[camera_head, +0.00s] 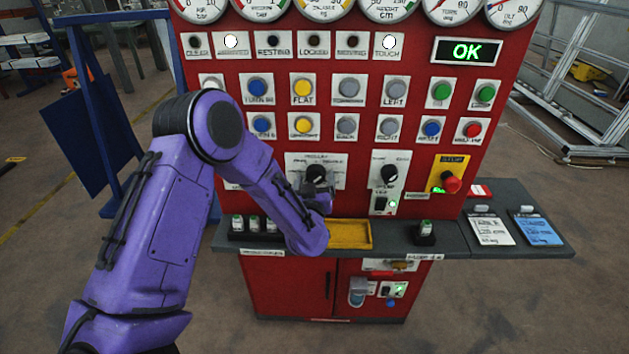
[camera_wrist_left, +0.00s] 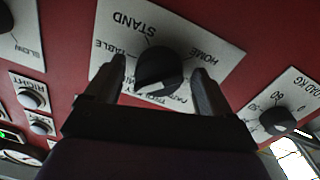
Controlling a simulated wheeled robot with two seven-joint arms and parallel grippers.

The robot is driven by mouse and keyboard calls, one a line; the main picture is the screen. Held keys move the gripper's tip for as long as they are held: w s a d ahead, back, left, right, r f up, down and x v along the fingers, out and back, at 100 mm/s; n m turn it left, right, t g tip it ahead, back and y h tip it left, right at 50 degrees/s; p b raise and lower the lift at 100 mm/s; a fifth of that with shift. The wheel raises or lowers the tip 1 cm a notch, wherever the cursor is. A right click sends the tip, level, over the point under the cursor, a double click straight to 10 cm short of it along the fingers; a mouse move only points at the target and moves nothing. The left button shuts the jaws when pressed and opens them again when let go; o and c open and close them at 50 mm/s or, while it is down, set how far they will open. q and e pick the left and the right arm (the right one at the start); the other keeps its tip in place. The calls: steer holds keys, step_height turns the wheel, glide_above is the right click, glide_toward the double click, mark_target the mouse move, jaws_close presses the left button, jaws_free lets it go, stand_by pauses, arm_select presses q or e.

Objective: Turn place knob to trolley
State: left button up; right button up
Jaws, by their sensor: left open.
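The place knob (camera_wrist_left: 158,66) is a round black knob on a white label plate (camera_wrist_left: 222,55), fixed to the red panel. STAND, HOME and TABLE can be read around it; the labels at the lower edge are partly covered. A pale mark shows on its lower rim, but its exact setting is hard to tell. In the head view the knob (camera_head: 316,174) sits at the panel's lower middle. My left gripper (camera_wrist_left: 159,72) is open, with one finger on each side of the knob and small gaps visible. My right gripper is out of view.
A load knob (camera_wrist_left: 277,120) and buttons (camera_wrist_left: 31,97) flank the plate. In the head view another black knob (camera_head: 389,174) and a red stop button (camera_head: 450,182) lie to the right. A grey shelf (camera_head: 400,240) with a yellow tray (camera_head: 349,235) juts out below.

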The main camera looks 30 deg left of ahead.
arm_select(q)
steer(key=c, duration=1.1)
steer(key=shift+o, duration=0.2)
steer(key=n+b, duration=0.2)
steer(key=n, duration=0.2)
steer(key=shift+f+b, duration=0.2)
steer(key=shift+b, duration=0.2)
steer(key=shift+d+r+n+y+b, duration=0.15)
steer(key=shift+n+y+b, duration=0.15)
steer(key=shift+n+b, duration=1.55)
steer(key=shift+n+p, duration=0.55)
steer(key=shift+n, duration=0.2)
steer(key=o, duration=1.1)
steer(key=shift+c, duration=0.2)
